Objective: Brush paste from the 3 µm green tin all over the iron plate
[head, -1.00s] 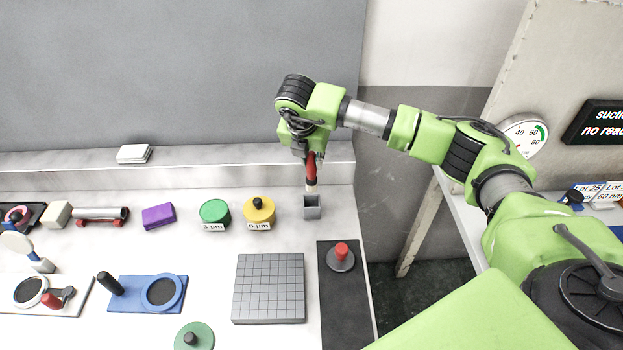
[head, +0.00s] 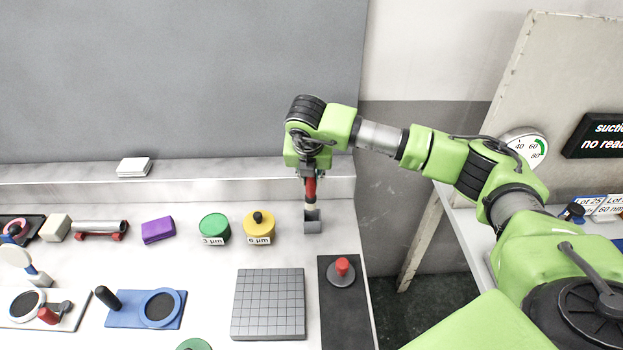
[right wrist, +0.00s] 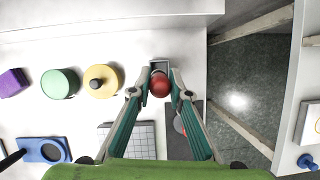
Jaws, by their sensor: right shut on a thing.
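My right gripper (head: 309,176) is shut on the red handle of a brush (head: 311,190), which it holds upright at the small grey holder (head: 313,227). The right wrist view shows the red handle end (right wrist: 160,85) between the fingers, with the holder (right wrist: 160,65) just behind it. Whether the bristles are inside the holder I cannot tell. The green tin (head: 214,225), labelled 3 µm, stands to the left with its lid on. The grey gridded iron plate (head: 268,303) lies nearer the front. My left gripper is not in view.
A yellow 6 µm tin (head: 259,226) stands between the green tin and the holder. A purple block (head: 158,230) is further left. A red-knobbed disc (head: 342,272) sits on a dark mat (head: 345,325) beside the plate. The bench ends just right of the mat.

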